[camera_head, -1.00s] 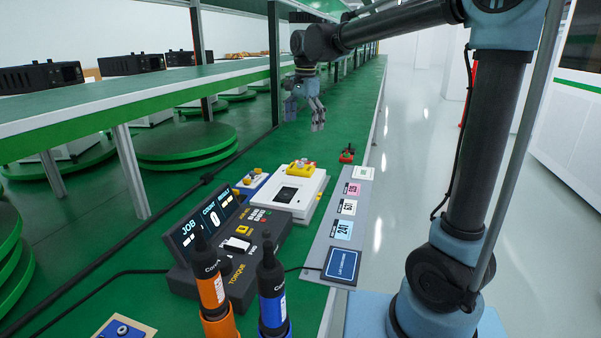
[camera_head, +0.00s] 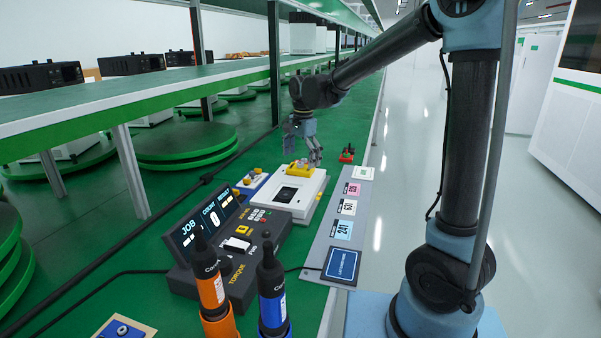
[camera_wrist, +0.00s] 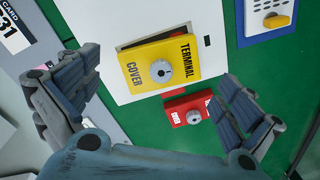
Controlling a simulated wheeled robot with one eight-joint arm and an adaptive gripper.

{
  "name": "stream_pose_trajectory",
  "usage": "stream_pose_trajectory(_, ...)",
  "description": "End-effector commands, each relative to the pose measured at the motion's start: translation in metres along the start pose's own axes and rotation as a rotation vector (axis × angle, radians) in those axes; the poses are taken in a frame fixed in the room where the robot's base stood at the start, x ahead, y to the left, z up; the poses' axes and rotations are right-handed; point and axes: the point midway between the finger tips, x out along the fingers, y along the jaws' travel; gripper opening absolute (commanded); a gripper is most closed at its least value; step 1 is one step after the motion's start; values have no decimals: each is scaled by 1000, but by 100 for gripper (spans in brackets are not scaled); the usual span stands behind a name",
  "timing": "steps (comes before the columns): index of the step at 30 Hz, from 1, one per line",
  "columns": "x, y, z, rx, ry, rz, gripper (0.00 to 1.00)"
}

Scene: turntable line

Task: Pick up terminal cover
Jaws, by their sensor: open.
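The terminal cover (camera_head: 297,169) is a yellow block lying on the far end of a white device (camera_head: 311,205). In the wrist view the cover (camera_wrist: 185,75) reads "TERMINAL COVER", has a round grey knob in its middle, and sits near the upper middle. My gripper (camera_head: 304,152) is just above the cover in the head view. In the wrist view my gripper (camera_wrist: 162,90) has its fingers wide apart with nothing between them, one to either side of the cover. I see no contact with the cover.
A torque controller (camera_head: 240,235), screwdrivers and a grey card strip (camera_head: 345,220) stand nearer.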

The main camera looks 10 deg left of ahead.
Motion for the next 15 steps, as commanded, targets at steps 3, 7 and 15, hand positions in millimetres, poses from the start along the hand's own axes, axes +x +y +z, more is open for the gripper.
stream_pose_trajectory(3,16,0,0,0,0,0,100)
stream_pose_trajectory(7,25,0,0,0,0,0,100)
stream_pose_trajectory(15,28,0,0,0,0,0,100)
